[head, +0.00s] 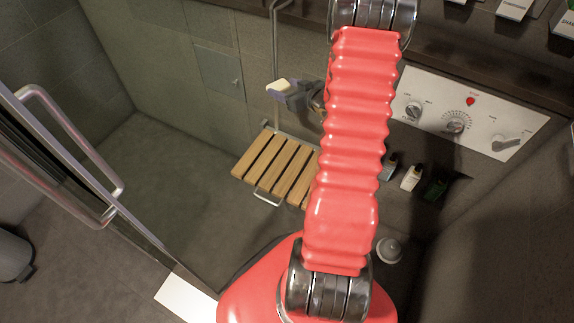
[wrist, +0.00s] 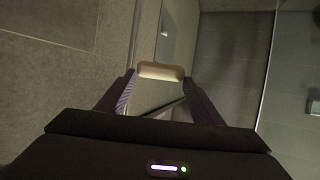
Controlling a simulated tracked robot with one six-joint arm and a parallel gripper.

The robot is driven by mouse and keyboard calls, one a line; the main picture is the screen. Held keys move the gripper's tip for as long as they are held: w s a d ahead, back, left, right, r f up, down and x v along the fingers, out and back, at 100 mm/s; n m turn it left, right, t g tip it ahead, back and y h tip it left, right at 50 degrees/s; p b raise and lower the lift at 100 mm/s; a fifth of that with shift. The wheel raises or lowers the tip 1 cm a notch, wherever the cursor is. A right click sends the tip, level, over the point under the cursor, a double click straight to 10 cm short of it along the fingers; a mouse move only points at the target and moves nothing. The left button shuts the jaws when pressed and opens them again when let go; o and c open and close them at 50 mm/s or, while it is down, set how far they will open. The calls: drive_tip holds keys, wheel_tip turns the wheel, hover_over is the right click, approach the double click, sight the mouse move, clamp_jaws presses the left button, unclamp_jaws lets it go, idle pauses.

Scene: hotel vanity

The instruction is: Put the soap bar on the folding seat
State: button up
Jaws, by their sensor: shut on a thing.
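The soap bar (wrist: 161,71) is a pale cream block between the fingertips of my gripper in the wrist view. My gripper (wrist: 160,80) is shut on it. In the head view the soap bar (head: 278,89) shows as a pale block at the end of my gripper (head: 284,93), left of my red arm. The folding seat (head: 270,163) is made of wooden slats and is folded down from the shower wall. The soap is held above the seat and appears apart from it. My arm hides the right part of the seat.
A glass door with a metal handle (head: 75,140) stands at the left. A white control panel (head: 465,112) is on the wall at the right, with small bottles (head: 411,178) below it. A grey bin (head: 14,255) stands at the far left. The shower floor left of the seat is clear.

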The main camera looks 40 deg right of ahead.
wheel_tip(320, 180, down, 14)
drive_tip(key=s+y, duration=0.1)
drive_tip(key=s, duration=0.1)
hover_over(293, 172)
wheel_tip(293, 172, down, 12)
drive_tip(key=shift+w+h, duration=0.15)
drive_tip(key=shift+h, duration=0.15)
drive_tip(key=shift+f, duration=0.1)
drive_tip(key=shift+f, duration=2.9)
drive_tip(key=shift+f, duration=0.1)
drive_tip(key=shift+f, duration=1.95)
drive_tip(key=shift+f, duration=0.2)
